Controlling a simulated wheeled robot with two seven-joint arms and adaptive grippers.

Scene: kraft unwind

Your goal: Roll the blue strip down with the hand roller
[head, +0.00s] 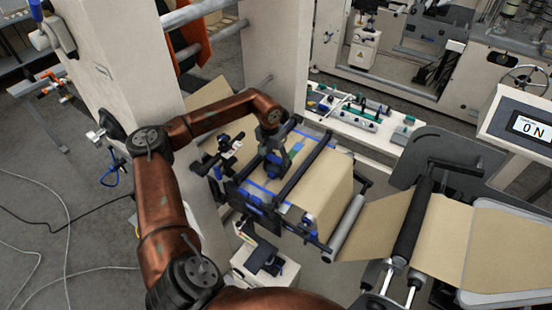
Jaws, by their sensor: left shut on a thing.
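My left gripper (275,152) is over the splice table of the machine, pointing down. It is shut on the hand roller, which is mostly hidden by the gripper; I cannot tell whether the roller touches the paper. The blue strip (297,148) runs across the brown kraft paper (325,196) beside and partly behind the gripper. Two dark bars (305,166) cross above the paper near it. My right gripper is not in view.
A white shelf (345,126) with tools and green blocks stands behind the table. A tall cream machine column (125,65) is at the left. A dark roller (412,222) and a display (528,126) are at the right. Cables lie on the floor at left.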

